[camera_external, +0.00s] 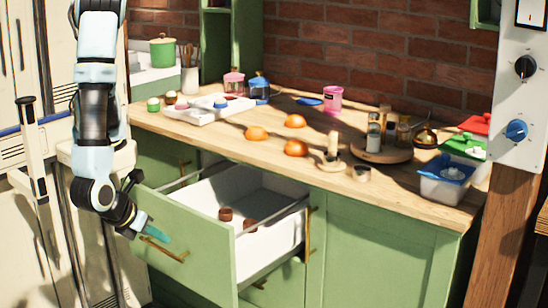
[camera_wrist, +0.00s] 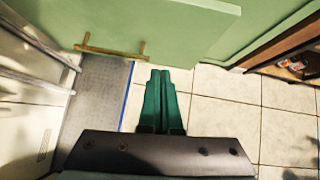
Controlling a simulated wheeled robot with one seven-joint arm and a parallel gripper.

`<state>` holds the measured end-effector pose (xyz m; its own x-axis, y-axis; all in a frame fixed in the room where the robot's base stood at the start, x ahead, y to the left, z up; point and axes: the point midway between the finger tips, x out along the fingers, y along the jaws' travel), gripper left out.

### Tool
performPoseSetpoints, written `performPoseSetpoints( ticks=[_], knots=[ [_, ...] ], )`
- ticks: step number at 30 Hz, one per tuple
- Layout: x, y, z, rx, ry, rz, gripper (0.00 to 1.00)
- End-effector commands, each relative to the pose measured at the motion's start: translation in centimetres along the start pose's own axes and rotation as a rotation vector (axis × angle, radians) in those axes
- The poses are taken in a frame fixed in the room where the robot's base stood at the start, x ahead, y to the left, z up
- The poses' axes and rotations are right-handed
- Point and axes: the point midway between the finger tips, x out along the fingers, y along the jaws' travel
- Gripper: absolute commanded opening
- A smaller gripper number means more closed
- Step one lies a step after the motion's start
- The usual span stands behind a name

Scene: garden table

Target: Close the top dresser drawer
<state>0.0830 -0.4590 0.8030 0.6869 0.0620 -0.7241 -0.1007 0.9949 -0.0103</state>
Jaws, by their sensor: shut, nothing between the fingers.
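The top dresser drawer (camera_external: 190,235) is pulled well out from the green dresser, and its white inside shows. Two small brown objects (camera_external: 225,214) lie in it. Its brass handle (camera_external: 160,250) is on the green front, and a brass handle on a green front also shows in the wrist view (camera_wrist: 110,51). My gripper (camera_external: 162,236) is shut and empty, with teal fingers. In the external view it overlaps the drawer front near the handle; whether it touches cannot be told. In the wrist view the shut fingertips (camera_wrist: 160,72) point toward the green front, right of the handle.
The wooden counter (camera_external: 215,150) above holds oranges (camera_external: 256,133), a white tray (camera_external: 205,107), jars on a round board (camera_external: 378,153) and lidded containers (camera_external: 445,178). Tiled floor (camera_wrist: 235,105) and a grey mat (camera_wrist: 97,95) show below. White cabinets stand at left.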

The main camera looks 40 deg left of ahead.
Motion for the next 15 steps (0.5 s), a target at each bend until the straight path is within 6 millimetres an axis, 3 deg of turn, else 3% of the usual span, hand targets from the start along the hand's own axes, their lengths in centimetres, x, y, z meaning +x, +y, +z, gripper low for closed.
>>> performPoseSetpoints(
  ticks=[3,8,15],
  knots=[
    [-0.4,0.3,-1.9,0.063,-0.021,-0.049,0.00],
    [0.1,0.3,-2.2,0.081,-0.028,-0.062,0.00],
    [4.2,0.1,-1.9,0.080,-0.029,-0.057,0.00]
  ],
)
